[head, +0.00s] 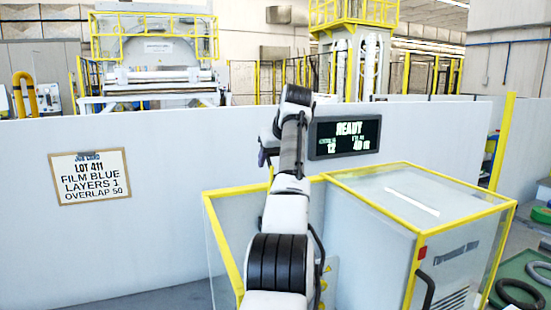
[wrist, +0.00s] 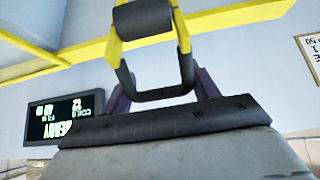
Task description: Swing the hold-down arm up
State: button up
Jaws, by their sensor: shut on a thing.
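The hold-down arm shows in the wrist view as a yellow fork (wrist: 183,35) with a black roller (wrist: 143,18) and a black U-shaped handle (wrist: 160,94). My gripper (wrist: 161,88) is shut on this handle, with a dark purple finger at each side of it. In the head view, my own arm hides most of the hold-down arm, and only a dark purple part of my gripper (head: 263,157) shows beside the arm's far end. I cannot tell the hold-down arm's angle for sure.
A dark display (head: 344,137) reading READY stands right of my arm; it appears upside down in the wrist view (wrist: 65,118). A yellow-framed clear enclosure (head: 455,205) surrounds the machine cabinet. A lot sign (head: 90,176) hangs on the white wall (head: 180,240).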

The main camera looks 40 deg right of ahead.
jog(key=o, duration=1.1)
jog(key=shift+f, duration=0.55)
jog(key=shift+o, duration=0.2)
jog(key=shift+w+d, duration=0.15)
jog(key=shift+d, duration=0.05)
jog(key=v, duration=1.4)
